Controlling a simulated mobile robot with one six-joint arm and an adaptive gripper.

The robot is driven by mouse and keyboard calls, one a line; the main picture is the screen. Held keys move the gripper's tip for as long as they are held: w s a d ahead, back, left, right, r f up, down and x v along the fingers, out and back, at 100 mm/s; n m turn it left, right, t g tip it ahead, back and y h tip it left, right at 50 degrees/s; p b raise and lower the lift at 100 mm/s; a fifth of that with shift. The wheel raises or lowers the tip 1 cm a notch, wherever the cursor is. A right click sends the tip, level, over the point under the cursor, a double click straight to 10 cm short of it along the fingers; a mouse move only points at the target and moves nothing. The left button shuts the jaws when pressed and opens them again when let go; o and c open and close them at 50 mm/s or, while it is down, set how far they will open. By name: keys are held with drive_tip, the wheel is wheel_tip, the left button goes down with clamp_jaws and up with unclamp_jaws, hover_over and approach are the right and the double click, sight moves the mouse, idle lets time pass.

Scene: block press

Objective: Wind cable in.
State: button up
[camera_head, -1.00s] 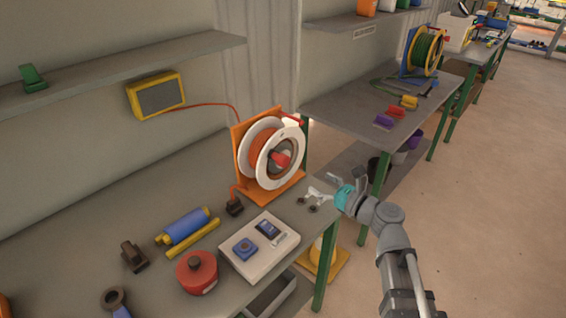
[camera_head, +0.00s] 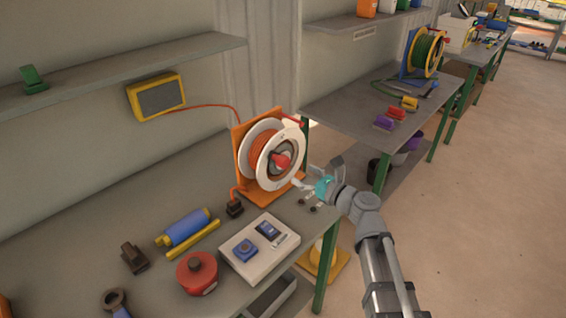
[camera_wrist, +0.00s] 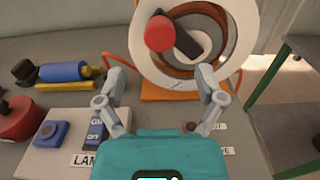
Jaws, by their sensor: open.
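The cable reel (camera_head: 272,155) stands upright on an orange stand (camera_head: 243,150) on the near bench, with orange cable (camera_head: 258,143) wound on its white-rimmed drum. A red crank knob (camera_head: 281,161) sticks out of its face; the knob also shows in the wrist view (camera_wrist: 160,33). Orange cable runs up to a yellow box (camera_head: 156,95) on the wall, and a loose end hangs to a dark plug (camera_head: 234,208). My gripper (camera_head: 304,179) is open and empty, in front of the reel's lower right. In the wrist view its fingers (camera_wrist: 160,78) are spread below the knob, apart from it.
A panel (camera_head: 260,248) with blue switches lies in front of the reel. A red round tin (camera_head: 197,272) and a blue roller (camera_head: 185,228) lie left of it. A second bench (camera_head: 350,110) with a green cable reel (camera_head: 426,52) stands to the right, across a gap.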

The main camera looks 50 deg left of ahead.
sight(286, 165)
drive_tip(key=shift+s+a, duration=0.15)
drive_tip(key=shift+a, duration=1.15)
drive_tip(key=shift+s+a, duration=0.2)
drive_tip(key=shift+a, duration=1.15)
drive_tip(key=shift+s+a, duration=0.15)
drive_tip(key=shift+a, duration=1.15)
clamp_jaws()
